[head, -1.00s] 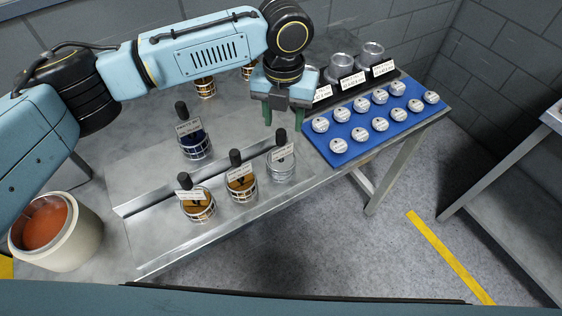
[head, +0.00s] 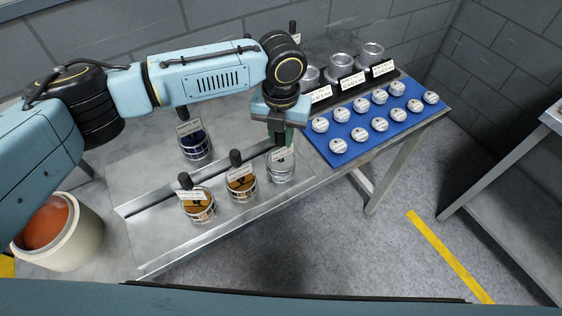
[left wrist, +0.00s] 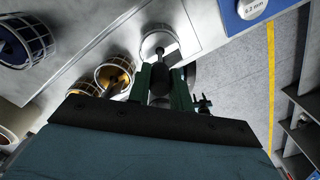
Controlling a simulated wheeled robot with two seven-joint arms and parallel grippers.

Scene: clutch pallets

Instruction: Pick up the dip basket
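Several dip baskets with upright black handles and white tags stand on the metal bench. The one at the right of the front row, with a clear, greyish body (head: 281,168), is under my left gripper (head: 281,134); it also shows in the left wrist view (left wrist: 157,41). In that view the green fingers of my left gripper (left wrist: 162,88) stand on either side of its black handle. Whether they press on the handle is not clear. The basket still rests on the bench. My right gripper is not in view.
Two amber baskets (head: 241,184) (head: 198,206) stand to the left in the same row, and a dark blue one (head: 195,146) behind. A blue mat (head: 352,150) with several labelled round tins lies to the right. A pot of reddish-brown contents (head: 75,245) is at left.

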